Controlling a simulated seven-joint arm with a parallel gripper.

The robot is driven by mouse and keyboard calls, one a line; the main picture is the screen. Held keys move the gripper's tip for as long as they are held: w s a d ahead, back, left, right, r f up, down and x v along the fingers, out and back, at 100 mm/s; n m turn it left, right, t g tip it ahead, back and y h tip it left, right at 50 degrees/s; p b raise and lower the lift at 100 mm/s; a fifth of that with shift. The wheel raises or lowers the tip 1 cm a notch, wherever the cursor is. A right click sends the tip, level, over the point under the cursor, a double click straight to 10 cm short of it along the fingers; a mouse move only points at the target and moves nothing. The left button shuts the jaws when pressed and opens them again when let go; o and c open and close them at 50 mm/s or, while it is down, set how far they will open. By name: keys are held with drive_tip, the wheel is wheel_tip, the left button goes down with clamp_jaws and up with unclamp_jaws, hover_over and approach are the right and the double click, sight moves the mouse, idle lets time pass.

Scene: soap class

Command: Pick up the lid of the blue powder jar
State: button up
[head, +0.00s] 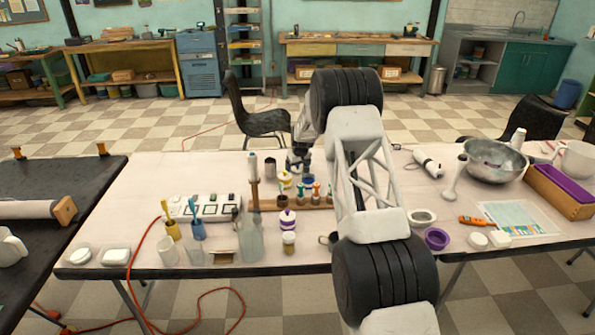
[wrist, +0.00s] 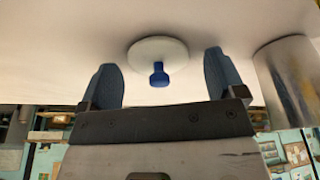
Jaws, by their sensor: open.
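The lid, a pale round disc with a blue knob (wrist: 158,75), shows in the wrist view against the pale table top. My gripper (wrist: 160,68) is open, with one blue-grey finger on each side of the knob and a gap on both sides. Neither finger appears to touch it. In the head view, my gripper (head: 299,160) is low over the far middle of the table, and I cannot make out the lid there. A small blue item (head: 308,180) shows just in front of the gripper; I cannot tell whether it is the blue powder jar.
A metal cylinder (wrist: 288,80) stands close to one finger; a metal cup (head: 270,166) shows left of the gripper. A wooden rack (head: 270,204) with small bottles and a purple-lidded jar (head: 287,220) stand nearer. My arm hides part of the table.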

drive_tip(key=shift+c, duration=0.3)
drive_tip(key=c, duration=0.9)
drive_tip(key=shift+r, duration=0.15)
drive_tip(key=shift+r, duration=4.85)
drive_tip(key=shift+m, duration=0.5)
drive_tip(key=s+d, duration=0.1)
drive_tip(key=s, duration=0.3)
drive_tip(key=s+d+r, duration=0.1)
drive_tip(key=s, duration=0.2)
drive_tip(key=s+d+r, duration=0.1)
drive_tip(key=s, duration=0.3)
drive_tip(key=shift+s+d, duration=0.35)
drive_tip(key=shift+d, duration=0.05)
